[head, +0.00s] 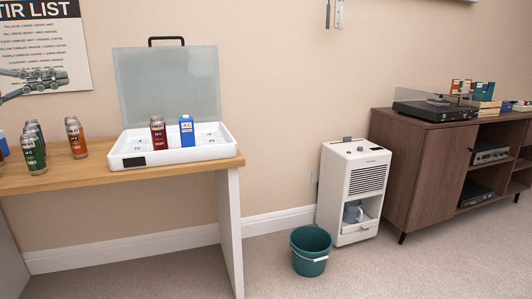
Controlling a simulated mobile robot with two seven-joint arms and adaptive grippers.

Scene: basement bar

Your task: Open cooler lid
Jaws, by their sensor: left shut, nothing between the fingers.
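The cooler (185,155) is a low white box on the wooden table, near its right end. Its translucent grey lid (165,85) stands upright at the back, open, with a black handle (166,39) along its top edge. A dark red can (158,133) and a blue and white carton (187,131) stand in the cooler. My left gripper (62,78) is at the far left, in front of the wall poster. It is shut and empty, apart from the lid and to its left. My right gripper is out of view.
Several cans, including a green one (33,152) and an orange one (76,138), stand on the table (97,164) left of the cooler. A green bucket (310,251), white machine (352,190) and brown cabinet (432,178) stand on the floor to the right.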

